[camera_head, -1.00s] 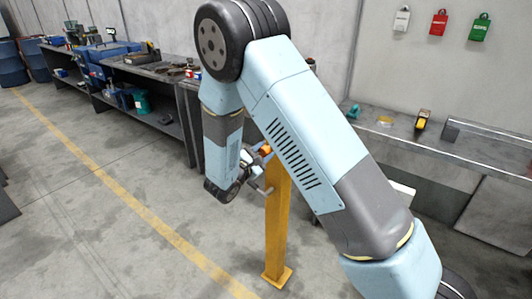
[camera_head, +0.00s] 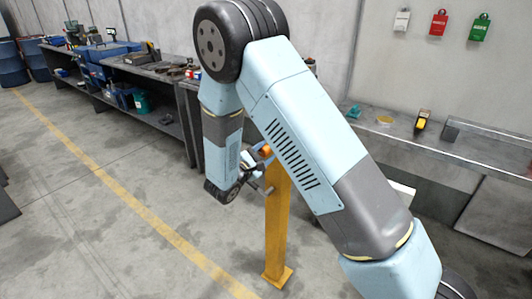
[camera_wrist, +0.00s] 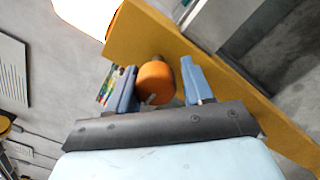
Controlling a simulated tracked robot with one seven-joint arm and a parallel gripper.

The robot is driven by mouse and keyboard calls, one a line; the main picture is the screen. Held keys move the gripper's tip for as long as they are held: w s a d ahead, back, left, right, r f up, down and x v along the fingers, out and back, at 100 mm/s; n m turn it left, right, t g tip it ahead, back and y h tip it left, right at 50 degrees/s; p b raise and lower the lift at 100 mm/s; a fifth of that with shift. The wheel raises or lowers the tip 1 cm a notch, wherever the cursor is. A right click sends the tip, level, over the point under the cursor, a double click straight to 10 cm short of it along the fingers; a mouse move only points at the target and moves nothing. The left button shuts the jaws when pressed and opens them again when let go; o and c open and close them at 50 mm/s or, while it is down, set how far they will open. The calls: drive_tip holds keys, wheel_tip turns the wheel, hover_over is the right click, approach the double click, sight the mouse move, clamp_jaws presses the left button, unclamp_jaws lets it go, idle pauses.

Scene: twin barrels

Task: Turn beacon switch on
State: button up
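The yellow post (camera_head: 277,225) stands upright on the floor behind my arm. An orange knob-like part (camera_wrist: 156,83), which looks like the switch, sits by the post and also shows near its top in the head view (camera_head: 265,150). My gripper (camera_wrist: 160,84) has its two blue fingers on either side of the orange part. A gap shows at the right finger; at the left finger I cannot tell touching from apart. A bright white shape with an orange edge (camera_wrist: 88,14) shows at the upper left of the wrist view, perhaps the beacon.
A grey workbench (camera_head: 455,148) runs along the right wall, with a yellow and black tool (camera_head: 422,119) on it. A cluttered bench (camera_head: 150,112) stands at the back left. The floor left of the post is clear, crossed by a yellow line (camera_head: 125,192).

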drive_tip(key=shift+o, duration=1.4)
drive_tip(key=shift+w+r, duration=0.1)
drive_tip(key=shift+a, duration=0.1)
drive_tip(key=v, duration=1.3)
drive_tip(key=shift+s+a, duration=0.2)
drive_tip(key=shift+s, duration=0.15)
drive_tip(key=s+d+r+m+g, duration=0.3)
drive_tip(key=d+r+m+g, duration=0.3)
drive_tip(key=d, duration=0.5)
drive_tip(key=s+d+r+m+g, duration=0.2)
drive_tip(key=d+r+m+g, duration=0.2)
drive_tip(key=d+r+g, duration=0.55)
drive_tip(key=s+d+r+m+t+y, duration=0.3)
drive_tip(key=s+d+r+m+y, duration=0.1)
drive_tip(key=s, duration=0.4)
drive_tip(key=s+d+r+m+t+y, duration=0.3)
drive_tip(key=s+d+r+m+y, duration=0.2)
drive_tip(key=s, duration=0.4)
drive_tip(key=shift+s+d+r+t+y, duration=0.25)
drive_tip(key=shift+d+t+y, duration=0.15)
drive_tip(key=shift+y, duration=0.8)
